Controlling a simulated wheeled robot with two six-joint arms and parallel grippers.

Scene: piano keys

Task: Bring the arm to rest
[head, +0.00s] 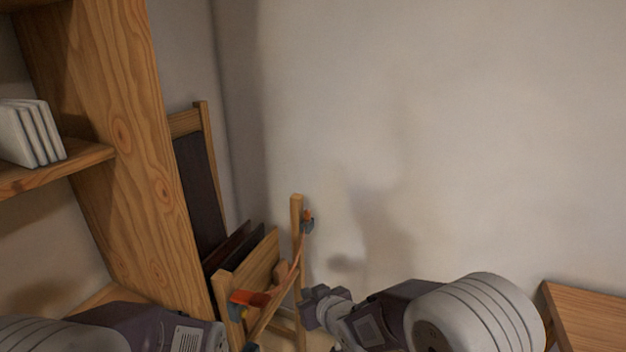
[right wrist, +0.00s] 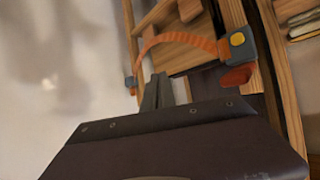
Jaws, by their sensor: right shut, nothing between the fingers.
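My right arm comes in from the bottom right of the head view, and its gripper (head: 320,303) points left, near the right post of a wooden rack. In the right wrist view the gripper's two grey fingers (right wrist: 160,92) are together and empty. They are seen in front of the rack; I cannot tell whether they touch it. My left arm (head: 150,328) crosses the bottom left corner of the head view; its gripper is out of the frame. No piano keys show.
The wooden rack (head: 297,215) holds dark flat panels. An orange strap (head: 292,268) spans it, also in the wrist view (right wrist: 185,37). A wooden shelf unit (head: 130,120) with white books (head: 30,133) stands left. A wooden surface (head: 590,312) lies bottom right. The wall behind is bare.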

